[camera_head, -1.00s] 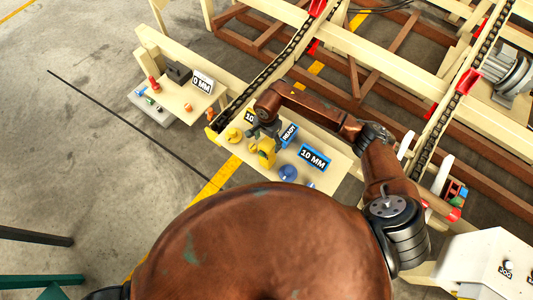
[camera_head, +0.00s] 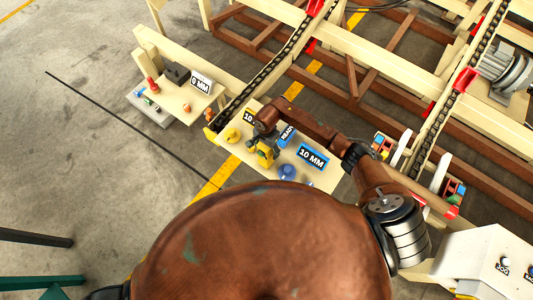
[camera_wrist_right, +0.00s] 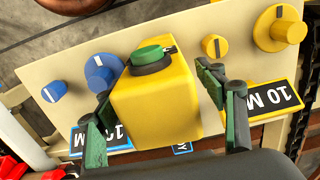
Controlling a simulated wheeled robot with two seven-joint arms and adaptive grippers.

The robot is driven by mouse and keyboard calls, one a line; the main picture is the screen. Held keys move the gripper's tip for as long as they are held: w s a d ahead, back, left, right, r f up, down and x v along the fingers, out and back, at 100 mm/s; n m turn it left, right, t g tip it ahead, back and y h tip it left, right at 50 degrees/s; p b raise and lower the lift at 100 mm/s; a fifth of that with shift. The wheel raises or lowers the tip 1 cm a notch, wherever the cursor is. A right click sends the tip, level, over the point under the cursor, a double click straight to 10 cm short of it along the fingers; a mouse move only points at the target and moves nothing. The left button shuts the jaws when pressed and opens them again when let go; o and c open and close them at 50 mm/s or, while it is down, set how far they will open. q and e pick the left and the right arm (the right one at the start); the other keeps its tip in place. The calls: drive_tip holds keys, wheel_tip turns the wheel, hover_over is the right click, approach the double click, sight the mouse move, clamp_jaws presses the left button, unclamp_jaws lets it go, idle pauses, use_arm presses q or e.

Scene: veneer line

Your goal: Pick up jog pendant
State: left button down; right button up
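The jog pendant (camera_wrist_right: 155,100) is a yellow box with a green button on a dark ring, in the middle of the right wrist view. In the head view the pendant (camera_head: 266,156) shows as a small yellow shape at the control panel, partly hidden by my gripper. My right gripper (camera_wrist_right: 160,95) has its green fingers on either side of the pendant, spread apart. A narrow gap shows between the box and the right-hand finger; contact on the left side is unclear. My left gripper is not in view.
The cream panel (camera_wrist_right: 65,70) carries blue knobs (camera_wrist_right: 102,73), yellow knobs (camera_wrist_right: 280,28) and "10 MM" signs (camera_head: 313,158) close around the pendant. A second panel with a "0 MM" sign (camera_head: 201,83) stands at left. Frame rails and chains lie behind. Open floor is at left.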

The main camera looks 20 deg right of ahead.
drive_tip(key=c, duration=1.4)
drive_tip(key=shift+c, duration=1.2)
drive_tip(key=shift+r, duration=0.15)
